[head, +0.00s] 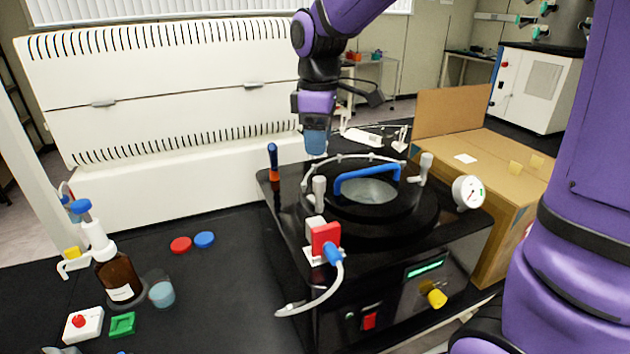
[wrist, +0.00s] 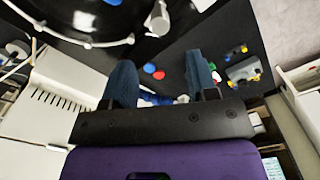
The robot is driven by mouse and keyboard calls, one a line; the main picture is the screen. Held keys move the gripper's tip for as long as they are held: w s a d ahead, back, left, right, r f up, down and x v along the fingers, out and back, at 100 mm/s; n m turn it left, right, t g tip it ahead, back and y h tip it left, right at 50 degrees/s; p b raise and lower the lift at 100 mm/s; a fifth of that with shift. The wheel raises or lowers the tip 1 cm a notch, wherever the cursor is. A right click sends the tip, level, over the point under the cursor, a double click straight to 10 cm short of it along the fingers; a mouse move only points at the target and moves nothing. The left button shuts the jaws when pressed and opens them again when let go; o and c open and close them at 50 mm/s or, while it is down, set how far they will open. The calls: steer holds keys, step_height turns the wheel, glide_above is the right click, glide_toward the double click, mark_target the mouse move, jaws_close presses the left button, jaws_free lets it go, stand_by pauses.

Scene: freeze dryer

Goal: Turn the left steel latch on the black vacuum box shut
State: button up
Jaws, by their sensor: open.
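The black vacuum box (head: 285,215) stands on the dark bench, with a round lid, a blue handle (head: 367,175) and a clear window. The left steel latch (head: 319,190) is a grey upright post at the lid's left front edge; a matching right latch (head: 426,166) stands at the right edge. My gripper (head: 316,150) hangs above the lid's back left rim, behind and above the left latch, touching neither as far as I can tell. In the wrist view its two blue-grey fingers (wrist: 161,85) are spread with nothing between them. A pale fitting (wrist: 158,20) shows beside the rim there.
A red valve with a hose (head: 325,240) sits in front of the left latch. A blue-topped orange post (head: 273,162) stands at the box's back left corner. A gauge (head: 468,191) is at right, beside a cardboard box (head: 490,150).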

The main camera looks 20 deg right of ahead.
mark_target(319, 178)
step_height(319, 178, down, 9)
steer(key=shift+f, duration=0.2)
stand_by(0.3)
steer(key=c, duration=0.9)
